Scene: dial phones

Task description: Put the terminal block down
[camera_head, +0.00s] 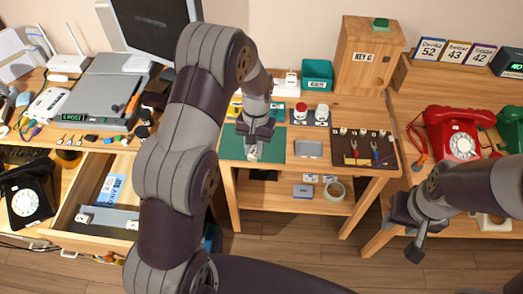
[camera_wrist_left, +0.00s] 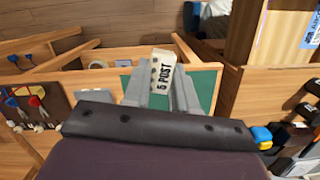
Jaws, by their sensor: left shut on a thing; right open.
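The terminal block is a small pale piece marked "5 POST" (camera_wrist_left: 162,73) in the left wrist view. My left gripper (camera_head: 254,143) is shut on it, with a finger on each side. In the head view the block (camera_head: 253,154) shows just below the fingertips, over the green mat (camera_head: 272,151) on the middle table. I cannot tell whether the block touches the mat. My right gripper (camera_head: 412,225) is open and empty at the right, over the gap between the middle and right tables.
A grey plate (camera_head: 309,149) lies right of the mat, then a dark tool board (camera_head: 349,161) with pliers. A red and a white knob stand behind. The wooden KEY 6 box (camera_head: 365,60) is at the back. An open drawer (camera_head: 105,186) and a red phone (camera_head: 450,137) flank the table.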

